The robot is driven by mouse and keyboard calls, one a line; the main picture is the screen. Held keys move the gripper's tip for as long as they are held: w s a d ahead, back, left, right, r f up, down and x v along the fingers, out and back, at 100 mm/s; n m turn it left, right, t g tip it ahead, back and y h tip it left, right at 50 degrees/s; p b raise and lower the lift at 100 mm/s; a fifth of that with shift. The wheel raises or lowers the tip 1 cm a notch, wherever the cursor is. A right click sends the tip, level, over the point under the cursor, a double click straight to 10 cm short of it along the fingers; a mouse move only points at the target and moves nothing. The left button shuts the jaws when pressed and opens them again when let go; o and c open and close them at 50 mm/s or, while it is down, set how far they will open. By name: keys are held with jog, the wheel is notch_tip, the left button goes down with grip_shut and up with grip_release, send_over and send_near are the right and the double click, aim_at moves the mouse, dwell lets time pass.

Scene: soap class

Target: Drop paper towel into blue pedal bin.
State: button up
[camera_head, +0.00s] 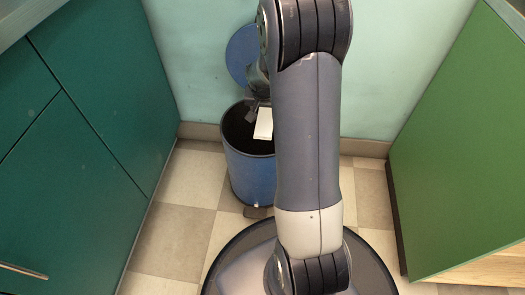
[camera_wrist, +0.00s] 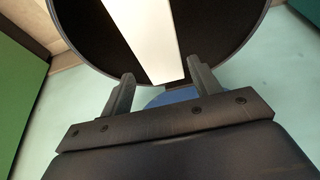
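The paper towel (camera_head: 264,124) is a white strip at the mouth of the blue pedal bin (camera_head: 250,172). The bin stands on the floor by the back wall, its round lid (camera_head: 241,55) raised. My gripper (camera_head: 257,108) points down over the bin opening, partly hidden by my arm. In the wrist view my gripper (camera_wrist: 162,70) has its fingers spread, with the near end of the paper towel (camera_wrist: 145,35) between the tips. Narrow gaps show on both sides of the strip, so it looks unclamped. The dark bin interior (camera_wrist: 95,35) lies beyond it.
Dark green cabinets (camera_head: 85,130) stand on the left and a green cabinet side (camera_head: 460,150) on the right. The checkered floor (camera_head: 180,200) is bare left of the bin. The pale green wall (camera_head: 390,70) is close behind the bin.

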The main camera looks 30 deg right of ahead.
jog(key=o, duration=0.4)
jog(key=shift+c, duration=0.2)
jog(key=p+v, duration=0.4)
jog(key=v, duration=0.6)
jog(key=shift+r, duration=0.4)
jog(key=shift+s+f, duration=0.1)
jog(key=shift+s, duration=0.05)
jog(key=b+x, duration=0.4)
jog(key=x, duration=0.7)
jog(key=shift+f, duration=0.1)
notch_tip(320, 180, up, 4)
jog(key=shift+a+f+p, duration=0.1)
jog(key=shift+f+p, duration=0.05)
jog(key=shift+p, duration=1.05)
jog(key=shift+r+p, duration=0.8)
jog(key=shift+r, duration=0.35)
